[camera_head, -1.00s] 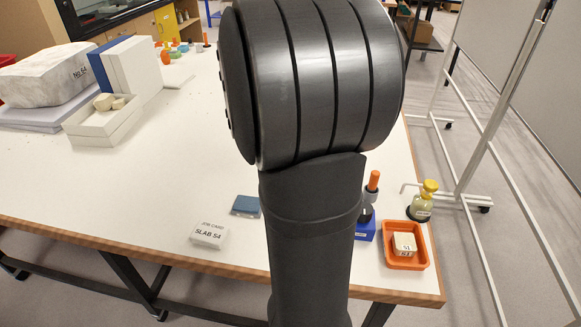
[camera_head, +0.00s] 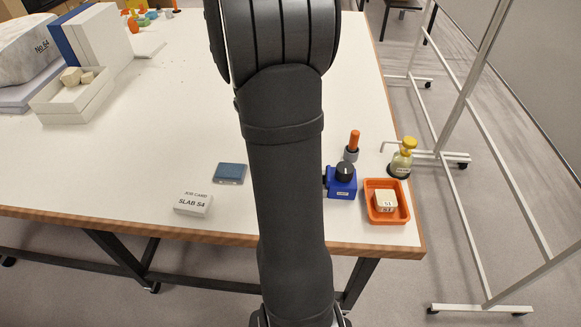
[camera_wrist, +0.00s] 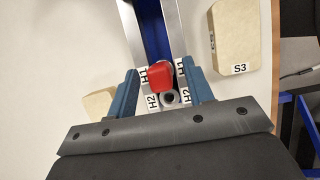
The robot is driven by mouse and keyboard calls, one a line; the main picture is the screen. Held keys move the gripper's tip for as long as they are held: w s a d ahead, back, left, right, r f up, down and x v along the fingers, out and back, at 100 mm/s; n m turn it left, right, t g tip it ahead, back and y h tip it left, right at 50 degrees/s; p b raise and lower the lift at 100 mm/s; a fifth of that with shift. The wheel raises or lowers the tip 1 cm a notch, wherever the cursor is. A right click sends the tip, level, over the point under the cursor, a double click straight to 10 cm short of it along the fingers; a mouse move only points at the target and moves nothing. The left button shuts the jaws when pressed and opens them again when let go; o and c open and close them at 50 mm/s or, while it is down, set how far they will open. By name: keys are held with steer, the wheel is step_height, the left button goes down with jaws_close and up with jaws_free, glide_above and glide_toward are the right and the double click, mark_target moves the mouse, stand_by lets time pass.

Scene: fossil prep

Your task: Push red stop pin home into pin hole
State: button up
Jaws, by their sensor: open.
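The red stop pin (camera_wrist: 160,77) shows in the wrist view as a red block-like head, beside the H1 labels on a pale metal fixture (camera_wrist: 176,32) with a blue middle strip. A round pin hole (camera_wrist: 170,97) with a metal rim lies just below it, between the H2 labels. My gripper (camera_wrist: 159,68) is open, with one blue finger on each side of the red head. I cannot tell whether the fingers touch it, or how deep the pin sits. In the head view my arm hides this spot.
Pale block S3 (camera_wrist: 234,38) lies right of the fixture, another pale block (camera_wrist: 98,102) to the left. In the head view, an orange tray (camera_head: 371,214), blue device (camera_head: 341,186) and yellow-capped bottle (camera_head: 402,160) stand at the right.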

steer(key=shift+d+f, duration=0.15)
steer(key=shift+f, duration=0.2)
steer(key=shift+c, duration=0.2)
jaws_close()
